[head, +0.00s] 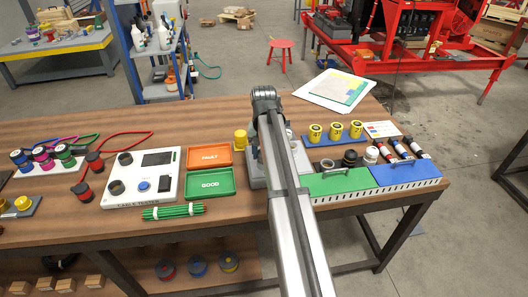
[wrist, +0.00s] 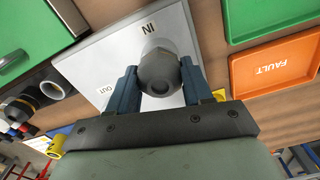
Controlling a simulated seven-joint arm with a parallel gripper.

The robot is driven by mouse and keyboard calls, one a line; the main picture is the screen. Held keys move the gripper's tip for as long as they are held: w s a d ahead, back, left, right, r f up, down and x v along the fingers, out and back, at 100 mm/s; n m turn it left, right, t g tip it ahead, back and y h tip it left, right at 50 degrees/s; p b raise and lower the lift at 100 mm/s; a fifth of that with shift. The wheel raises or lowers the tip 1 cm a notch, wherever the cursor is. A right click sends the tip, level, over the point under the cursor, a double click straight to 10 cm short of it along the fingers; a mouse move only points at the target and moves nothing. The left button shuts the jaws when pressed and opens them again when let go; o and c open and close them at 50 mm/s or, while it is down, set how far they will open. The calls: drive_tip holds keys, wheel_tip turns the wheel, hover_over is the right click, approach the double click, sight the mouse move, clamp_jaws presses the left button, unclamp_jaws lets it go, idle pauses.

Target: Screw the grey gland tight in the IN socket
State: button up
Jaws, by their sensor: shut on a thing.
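The grey gland (wrist: 158,70) is a dark grey hexagonal fitting. In the wrist view it sits at the mouth of the IN socket (wrist: 156,44), a pale round collar beside the IN label on a light grey block (wrist: 98,62). My gripper (wrist: 160,86) is shut on the gland, with one blue finger on each side of it. How deep the thread sits cannot be told. In the head view the block (head: 257,174) shows partly beside my arm. My arm hides the gland, the IN socket and the gripper fingers there.
Orange FAULT (head: 209,156) and green GOOD (head: 211,183) trays lie left of the block. To the right are several fittings (head: 350,158), yellow numbered cups (head: 335,131), and green (head: 340,182) and blue (head: 404,172) lids with handles. A tester (head: 140,175) stands further left.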

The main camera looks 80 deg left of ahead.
drive_tip(key=m, duration=0.4)
drive_tip(key=shift+m, duration=0.3)
drive_tip(key=m, duration=0.4)
drive_tip(key=o, duration=1.1)
drive_tip(key=n, duration=0.4)
drive_tip(key=shift+n, duration=2.4)
